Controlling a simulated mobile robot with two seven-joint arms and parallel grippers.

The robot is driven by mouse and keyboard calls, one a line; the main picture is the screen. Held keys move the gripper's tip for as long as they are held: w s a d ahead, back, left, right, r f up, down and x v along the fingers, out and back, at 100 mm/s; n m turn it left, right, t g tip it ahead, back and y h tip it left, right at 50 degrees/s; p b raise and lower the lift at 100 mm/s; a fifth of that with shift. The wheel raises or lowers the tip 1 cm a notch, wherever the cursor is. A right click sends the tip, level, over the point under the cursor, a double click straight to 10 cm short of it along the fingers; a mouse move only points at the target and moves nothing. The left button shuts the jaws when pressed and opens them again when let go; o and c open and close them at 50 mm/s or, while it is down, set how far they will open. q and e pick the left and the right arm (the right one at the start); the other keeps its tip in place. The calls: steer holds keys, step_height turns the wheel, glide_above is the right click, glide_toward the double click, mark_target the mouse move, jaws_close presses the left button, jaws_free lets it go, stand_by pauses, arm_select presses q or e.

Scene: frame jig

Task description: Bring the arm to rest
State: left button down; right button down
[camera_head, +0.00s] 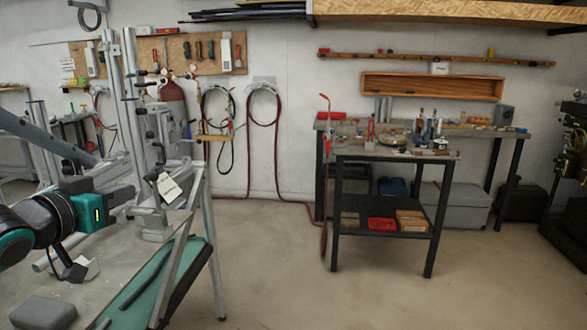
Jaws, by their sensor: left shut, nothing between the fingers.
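My left arm comes in from the left edge, and its dark wrist with a lit green block ends in my left gripper (122,198). The gripper is shut with nothing held, close in front of the metal frame jig (150,130). Grey metal parts of the jig lie behind and around the fingertips, so I cannot tell whether they touch. My right gripper is not in view.
The jig stands at a grey worktable (120,262) with a dark grey block (43,313) at its near edge. A black-legged workbench (385,156) with tools and bottles stands at centre right. The concrete floor (330,300) between is mostly clear. Hoses (276,150) hang on the wall.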

arm_select(q)
step_height(320, 180, down, 13)
steer(key=s+d+g, duration=0.1)
steer(key=d, duration=0.2)
steer(key=s+d+f+g, duration=0.2)
steer(key=s+d+f, duration=0.2)
steer(key=s+f, duration=0.7)
steer(key=s+d+f+g+y+p, duration=0.1)
steer(key=s+d+f, duration=0.3)
steer(key=s+f, duration=0.7)
step_height(320, 180, down, 4)
steer(key=shift+s+d+r+g+y+p, duration=0.25)
steer(key=shift+s+d+g+y+p, duration=0.05)
steer(key=shift+s+d+g, duration=0.1)
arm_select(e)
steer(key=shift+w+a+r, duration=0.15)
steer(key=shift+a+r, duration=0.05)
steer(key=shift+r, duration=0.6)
